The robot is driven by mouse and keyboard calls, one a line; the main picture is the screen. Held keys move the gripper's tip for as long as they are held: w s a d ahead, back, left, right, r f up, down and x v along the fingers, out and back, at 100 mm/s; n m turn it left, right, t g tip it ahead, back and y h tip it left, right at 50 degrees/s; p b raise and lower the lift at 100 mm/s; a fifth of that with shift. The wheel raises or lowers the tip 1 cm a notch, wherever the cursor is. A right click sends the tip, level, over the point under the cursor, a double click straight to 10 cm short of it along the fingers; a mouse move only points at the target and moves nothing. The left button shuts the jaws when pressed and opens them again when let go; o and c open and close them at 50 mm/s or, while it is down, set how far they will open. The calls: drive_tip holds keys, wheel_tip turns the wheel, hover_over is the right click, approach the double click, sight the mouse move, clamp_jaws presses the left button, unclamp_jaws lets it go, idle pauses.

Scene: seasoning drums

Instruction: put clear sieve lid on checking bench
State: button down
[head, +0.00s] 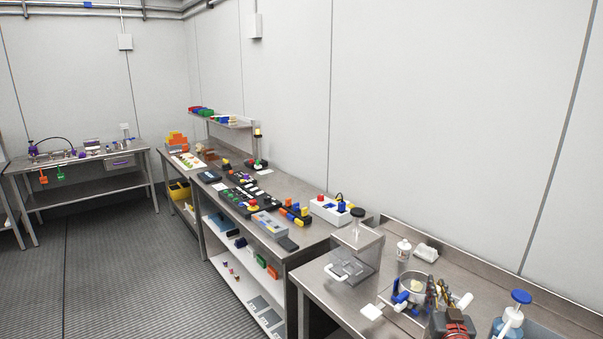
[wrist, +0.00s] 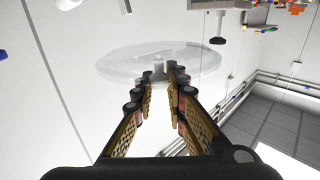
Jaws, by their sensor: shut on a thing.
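The clear sieve lid (wrist: 120,62) is a round transparent disc with a small grey knob in the wrist view. My gripper (wrist: 160,85) is shut on the knob, with its gold-padded fingers on either side of it. The lid is held off any surface in that view, with the pale wall behind it. In the head view my gripper (head: 442,294) shows low at the right, over the near steel bench (head: 322,287). I cannot make out the lid clearly there. Which bench is the checking bench cannot be told from looks alone.
A middle bench (head: 291,187) is crowded with coloured controls. A far-left bench (head: 85,164) carries small fittings. The floor (head: 110,260) between is clear.

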drive_tip(key=s+a+f+n+y, duration=0.1)
drive_tip(key=s+a+f+y, duration=0.15)
drive_tip(key=a+f, duration=0.7)
drive_tip(key=s+a+f+n+y, duration=0.1)
drive_tip(key=s+a+f, duration=0.3)
drive_tip(key=a+f, duration=0.55)
drive_tip(key=s+f, duration=0.5)
drive_tip(key=f, duration=0.2)
drive_tip(key=shift+s+d+f, duration=0.15)
drive_tip(key=shift+d+f, duration=0.15)
drive_tip(key=shift+f, duration=0.05)
